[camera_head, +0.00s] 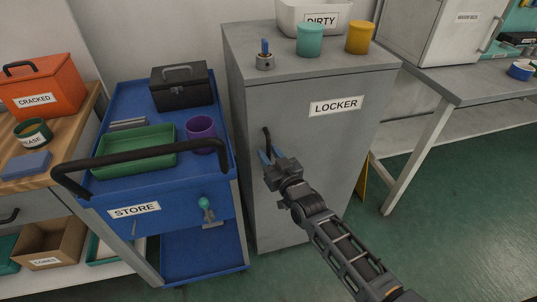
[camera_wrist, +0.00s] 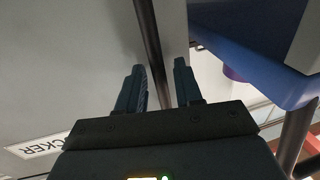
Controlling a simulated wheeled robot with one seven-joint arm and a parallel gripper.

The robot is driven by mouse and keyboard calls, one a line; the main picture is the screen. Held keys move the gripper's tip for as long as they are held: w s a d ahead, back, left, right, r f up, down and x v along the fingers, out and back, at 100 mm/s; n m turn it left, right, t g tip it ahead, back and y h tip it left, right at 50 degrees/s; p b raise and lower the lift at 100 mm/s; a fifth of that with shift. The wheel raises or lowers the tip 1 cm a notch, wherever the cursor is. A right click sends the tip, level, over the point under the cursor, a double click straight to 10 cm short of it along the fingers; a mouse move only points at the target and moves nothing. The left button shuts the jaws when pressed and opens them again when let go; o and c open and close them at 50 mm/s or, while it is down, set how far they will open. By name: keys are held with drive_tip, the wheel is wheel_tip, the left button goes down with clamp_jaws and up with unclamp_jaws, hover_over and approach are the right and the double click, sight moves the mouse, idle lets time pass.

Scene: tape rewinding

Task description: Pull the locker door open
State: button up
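The grey locker (camera_head: 300,165) stands in the middle of the head view with its door shut. Its label (camera_head: 336,105) reads LOCKER and also shows in the wrist view (camera_wrist: 38,146). A dark vertical bar handle (camera_head: 267,138) is near the door's left edge. My gripper (camera_head: 268,156) is at the lower part of this handle, fingers pointing at the door. In the wrist view the handle (camera_wrist: 148,30) runs between the two spread fingers (camera_wrist: 160,80), with a gap beside it. Contact with the handle cannot be made out.
A blue trolley (camera_head: 188,255) labelled STORE, with a dark push bar (camera_head: 130,154), stands close on the locker's left. A teal cup (camera_head: 310,40), a yellow cup (camera_head: 360,38) and a white DIRTY bin (camera_head: 290,15) stand on the locker. A workbench (camera_head: 455,85) is at right; green floor is open there.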

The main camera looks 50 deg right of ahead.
drive_tip(key=shift+w+d, duration=0.15)
drive_tip(key=shift+w, duration=0.25)
clamp_jaws()
idle(0.4)
